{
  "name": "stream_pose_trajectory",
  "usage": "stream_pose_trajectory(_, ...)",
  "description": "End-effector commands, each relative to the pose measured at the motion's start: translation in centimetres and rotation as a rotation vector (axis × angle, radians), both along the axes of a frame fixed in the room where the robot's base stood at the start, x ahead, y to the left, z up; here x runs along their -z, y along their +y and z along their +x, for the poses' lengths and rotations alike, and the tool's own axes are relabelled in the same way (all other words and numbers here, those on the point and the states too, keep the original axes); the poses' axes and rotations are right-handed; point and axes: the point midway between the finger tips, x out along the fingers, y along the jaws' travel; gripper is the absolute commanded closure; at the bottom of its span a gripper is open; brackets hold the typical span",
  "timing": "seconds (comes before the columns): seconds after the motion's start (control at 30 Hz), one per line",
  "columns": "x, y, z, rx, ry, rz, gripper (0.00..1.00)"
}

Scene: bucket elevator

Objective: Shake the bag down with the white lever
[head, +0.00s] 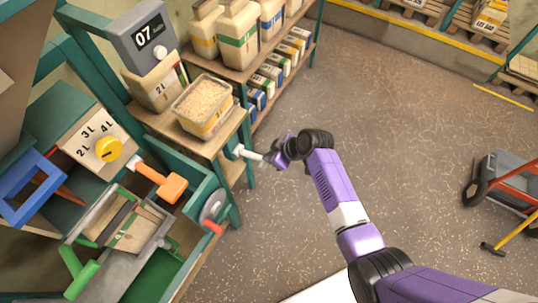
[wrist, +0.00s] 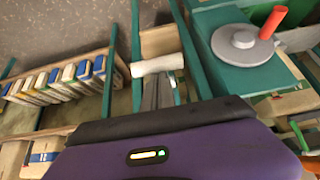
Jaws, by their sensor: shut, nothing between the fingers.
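The white lever (head: 248,154) sticks out to the right from the green machine frame, beside the wooden shelf. It also shows in the wrist view as a white bar (wrist: 157,66). My gripper (head: 268,158) is at the lever's right end, shut with nothing between its fingers. In the wrist view its closed fingers (wrist: 158,90) point at the white bar, close to it; I cannot tell whether they touch. An open beige bag (head: 134,232) sits in the machine's lower-left part, between green-handled metal parts.
A yellow dial (head: 108,149), an orange handle (head: 172,188), a blue handle (head: 28,188) and a grey disc with a red crank (head: 213,206) crowd the machine. A grain tub (head: 203,106) stands above the lever. Floor to the right is clear up to a cart (head: 505,178).

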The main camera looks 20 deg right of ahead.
Motion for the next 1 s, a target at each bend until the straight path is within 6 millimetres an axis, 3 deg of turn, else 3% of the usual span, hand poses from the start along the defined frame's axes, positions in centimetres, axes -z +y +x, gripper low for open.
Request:
stream_pose_trajectory(0.47,0.6,-0.2,-0.2,0.002,-0.018,0.013,1.00)
stream_pose_trajectory(1.0,5.4,-1.2,-1.6,0.003,-0.217,0.159,1.00)
